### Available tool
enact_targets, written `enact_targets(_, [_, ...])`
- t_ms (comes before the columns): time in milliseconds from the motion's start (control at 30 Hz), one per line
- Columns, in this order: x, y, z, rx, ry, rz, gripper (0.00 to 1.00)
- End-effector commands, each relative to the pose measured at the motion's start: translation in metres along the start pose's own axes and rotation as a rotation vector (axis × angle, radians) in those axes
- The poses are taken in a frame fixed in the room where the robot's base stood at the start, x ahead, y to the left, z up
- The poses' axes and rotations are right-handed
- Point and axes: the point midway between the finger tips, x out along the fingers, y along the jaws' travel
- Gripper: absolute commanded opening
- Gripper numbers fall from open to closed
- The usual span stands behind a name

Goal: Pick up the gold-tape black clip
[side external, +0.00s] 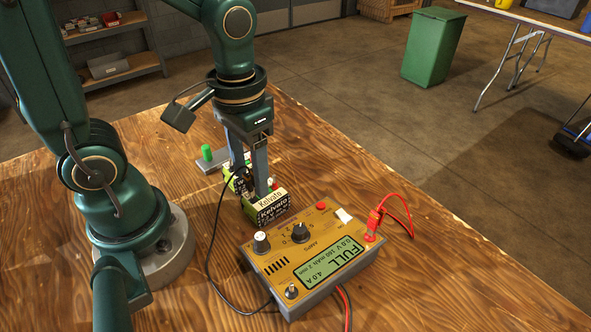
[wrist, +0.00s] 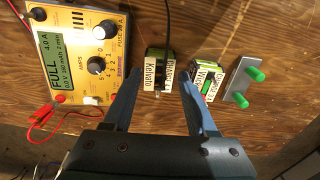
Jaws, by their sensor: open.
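The charger's black lead rises in the side view to a small dark shape, likely the black clip (side external: 242,178), between my gripper's fingers. Gold tape is too small to make out there. In the wrist view the black lead (wrist: 169,20) runs down to the Kelvato battery (wrist: 157,74), and the clip cannot be told apart from the dark battery parts. The Kelvato battery also shows in the side view (side external: 268,211). My gripper (side external: 252,180) points down with fingers apart and nothing clearly between their pads. In the wrist view its fingertips (wrist: 159,74) flank the Kelvato battery.
A gold charger (side external: 312,252) reading FULL stands close to the Kelvato battery. A red clip (side external: 374,222) sits at its right edge. A second labelled battery (wrist: 207,78) and a grey plate with green pegs (wrist: 246,82) lie beyond my right finger. The wooden table (side external: 440,270) is clear at right.

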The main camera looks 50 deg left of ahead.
Motion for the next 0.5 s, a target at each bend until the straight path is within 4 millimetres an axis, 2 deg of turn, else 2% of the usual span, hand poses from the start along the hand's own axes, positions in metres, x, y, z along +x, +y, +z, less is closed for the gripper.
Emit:
enact_targets(300, [0.0037,-0.0001,0.0003,0.000,0.000,0.000,0.57])
enact_targets(367, [0.0036,-0.0001,0.0002,0.000,0.000,0.000,0.38])
enact_targets(400, [0.0036,-0.0001,0.0002,0.000,0.000,0.000,0.23])
enact_targets(467, [0.0035,0.0000,0.0002,0.000,0.000,0.000,0.00])
enact_targets(500, [0.0035,0.0000,0.0002,0.000,0.001,0.000,0.00])
